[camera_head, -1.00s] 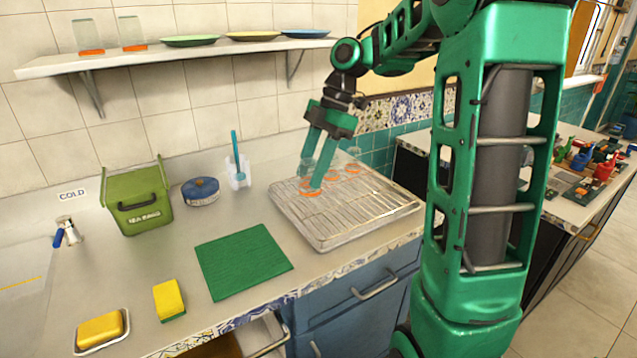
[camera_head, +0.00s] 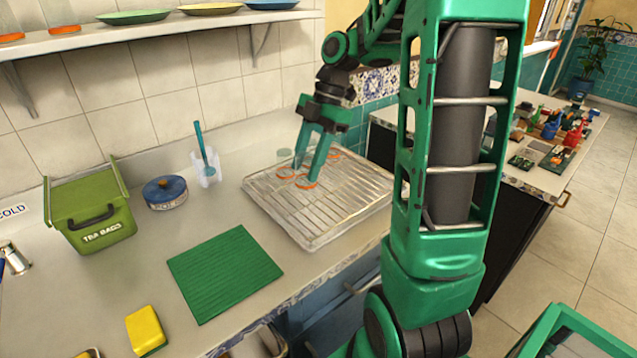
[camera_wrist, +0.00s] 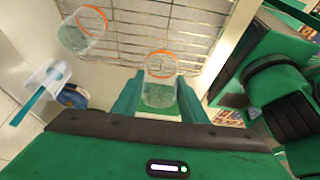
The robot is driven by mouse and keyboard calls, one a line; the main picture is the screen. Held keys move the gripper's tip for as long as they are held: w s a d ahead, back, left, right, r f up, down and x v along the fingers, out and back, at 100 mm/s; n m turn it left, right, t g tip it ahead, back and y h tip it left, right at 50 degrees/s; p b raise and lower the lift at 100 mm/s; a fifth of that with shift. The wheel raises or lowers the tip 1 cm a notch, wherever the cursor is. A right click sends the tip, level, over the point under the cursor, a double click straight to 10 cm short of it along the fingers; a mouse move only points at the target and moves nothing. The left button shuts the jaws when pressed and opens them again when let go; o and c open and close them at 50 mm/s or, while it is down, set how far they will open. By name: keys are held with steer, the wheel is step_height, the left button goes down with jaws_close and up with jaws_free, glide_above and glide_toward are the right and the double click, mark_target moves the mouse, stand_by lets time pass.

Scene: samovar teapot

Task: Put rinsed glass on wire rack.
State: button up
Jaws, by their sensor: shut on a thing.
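My gripper (camera_head: 306,175) points down over the back left part of the wire rack (camera_head: 322,228) and is shut on a clear glass with an orange ring (camera_head: 305,184). In the wrist view the held glass (camera_wrist: 160,92) sits between the two green fingers, its orange ring at the end away from my gripper. The wire rack (camera_wrist: 190,15) lies beyond it. I cannot tell whether the held glass touches the rack. Another clear glass (camera_head: 284,158) stands on the rack's back left, beside the fingers; it also shows in the wrist view (camera_wrist: 80,36). Another orange ring (camera_head: 333,153) shows behind my gripper.
A blue pot (camera_head: 165,193), a holder with a teal brush (camera_head: 205,168) and a green tea-bags box (camera_head: 90,215) stand left of the rack. A green mat (camera_head: 224,272) and a yellow sponge (camera_head: 146,330) lie in front. The rack's front and right are clear.

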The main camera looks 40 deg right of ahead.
steer(key=s+d+f, duration=0.2)
steer(key=shift+d+f, duration=0.15)
steer(key=shift+d, duration=0.25)
steer(key=shift+f, duration=1.9)
steer(key=o, duration=1)
